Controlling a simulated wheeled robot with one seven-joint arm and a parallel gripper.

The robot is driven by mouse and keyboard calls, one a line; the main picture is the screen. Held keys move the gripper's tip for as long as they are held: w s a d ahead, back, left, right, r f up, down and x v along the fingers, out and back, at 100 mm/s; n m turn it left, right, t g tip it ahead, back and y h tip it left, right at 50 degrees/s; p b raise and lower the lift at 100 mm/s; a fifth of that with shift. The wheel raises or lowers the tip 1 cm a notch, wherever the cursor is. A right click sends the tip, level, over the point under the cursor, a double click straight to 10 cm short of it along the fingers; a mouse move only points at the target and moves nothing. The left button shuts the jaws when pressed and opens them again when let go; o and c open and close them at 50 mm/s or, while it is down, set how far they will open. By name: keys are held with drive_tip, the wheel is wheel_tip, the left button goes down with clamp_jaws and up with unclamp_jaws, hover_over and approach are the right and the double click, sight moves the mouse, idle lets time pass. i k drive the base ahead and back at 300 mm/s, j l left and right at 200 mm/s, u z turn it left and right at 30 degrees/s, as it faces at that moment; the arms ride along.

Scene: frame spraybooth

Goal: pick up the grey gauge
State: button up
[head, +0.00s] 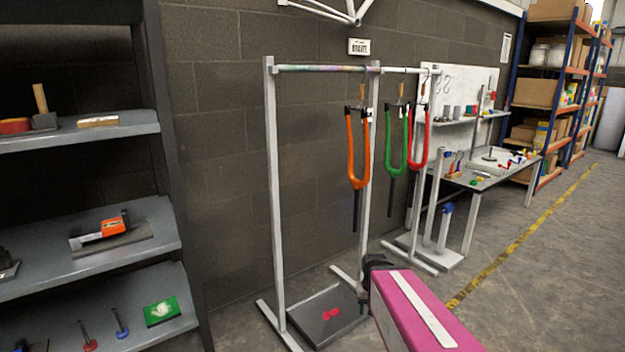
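I cannot surely pick out the grey gauge. A small dark grey object (7,264) sits at the left edge of the middle shelf, cut off by the frame, and I cannot tell what it is. Small grey items (471,111) stand on the ledge above the far workbench, too small to identify. My pink arm link with a white stripe (415,308) shows at the bottom right. A dark part (377,263) shows at its far end; no gripper fingers can be made out.
A shelf unit (165,238) at left holds an orange tool (113,227) and a green box (161,311). A white rack (272,190) holds orange (357,150), green (392,152) and red forks (417,150) above a grey tray (318,300). Floor at right is clear.

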sight(475, 173)
drive_tip(key=i+l+z, duration=0.2)
drive_tip(key=i+l, duration=0.3)
drive_tip(key=l, duration=0.15)
drive_tip(key=i+l+z, duration=0.2)
drive_tip(key=i+l, duration=0.4)
drive_tip(key=i+l+z, duration=0.2)
drive_tip(key=i+l, duration=0.3)
drive_tip(key=i+l+z, duration=0.2)
drive_tip(key=i+l, duration=0.15)
drive_tip(key=i, duration=0.4)
drive_tip(key=l+u, duration=0.15)
drive_tip(key=u, duration=0.4)
drive_tip(key=i+l+u, duration=0.2)
drive_tip(key=l, duration=0.25)
drive_tip(key=i+l+u, duration=0.1)
drive_tip(key=l+u, duration=0.15)
drive_tip(key=l, duration=0.2)
drive_tip(key=l+u, duration=0.2)
drive_tip(key=l, duration=0.3)
drive_tip(key=i, duration=0.05)
